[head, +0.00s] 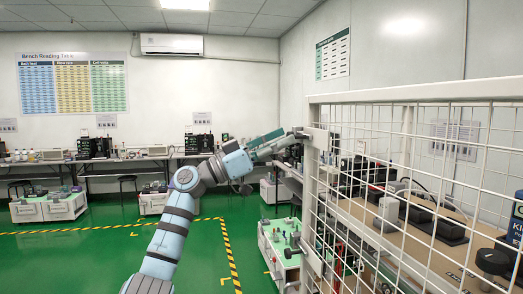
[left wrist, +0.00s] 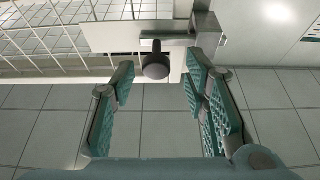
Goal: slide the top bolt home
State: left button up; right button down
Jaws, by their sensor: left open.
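The top bolt shows best in the left wrist view, where its dark round knob (left wrist: 156,66) sticks out from a pale plate (left wrist: 115,37) on the white mesh guard. My left gripper (left wrist: 160,78) is open there, one green-padded finger on each side of the knob. A gap shows between the knob and each finger. In the head view my left gripper (head: 295,135) reaches right to the plate (head: 317,138) high on the guard's white post; the knob is too small to tell there. My right gripper is not in view.
The white mesh guard (head: 430,95) fills the right side, with a bench (head: 440,245) of dark devices behind it. Grey hardware (head: 292,251) shows lower by the post. Low cabinets (head: 48,207) stand at the left. Green floor (head: 100,262) is open in front.

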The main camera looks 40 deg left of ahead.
pick_arm(q)
jog(key=v, duration=0.9)
jog(key=shift+a, duration=0.2)
